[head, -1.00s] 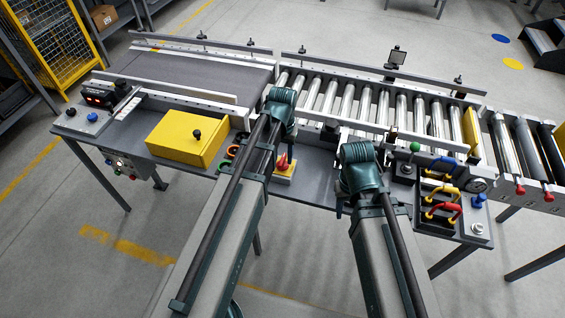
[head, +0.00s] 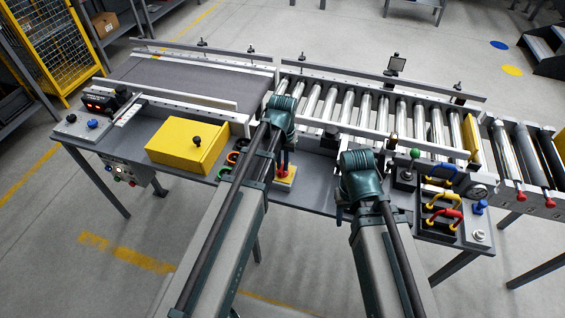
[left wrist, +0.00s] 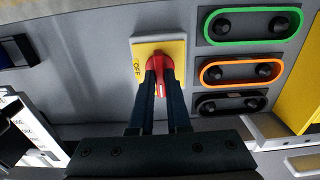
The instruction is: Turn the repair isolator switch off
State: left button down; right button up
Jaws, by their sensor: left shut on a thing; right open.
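The repair isolator switch is a red handle (left wrist: 155,64) on a yellow plate (left wrist: 145,48) lettered OFF in the left wrist view. In the head view, its yellow plate (head: 287,181) lies on the bench panel, with the handle mostly hidden behind my gripper. My left gripper (left wrist: 160,82) is shut on the red handle, with a dark finger on each side. In the head view, my left gripper (head: 284,165) reaches down onto the switch. My right gripper (head: 341,213) is open and empty above the bench's front edge, its fingers partly hidden by the arm.
Green, orange and black-rimmed holders (left wrist: 248,72) lie right of the switch in the wrist view. A yellow box (head: 188,147) stands left of my left arm. Rollers (head: 370,110) lie behind.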

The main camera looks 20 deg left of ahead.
pick_arm(q)
jog(key=n, duration=0.4)
jog(key=shift+n, duration=0.4)
jog(key=n, duration=0.4)
jog(key=shift+n, duration=0.3)
jog(key=n, duration=0.4)
jog(key=shift+n, duration=2.1)
jog(key=c, duration=0.9)
grip_release()
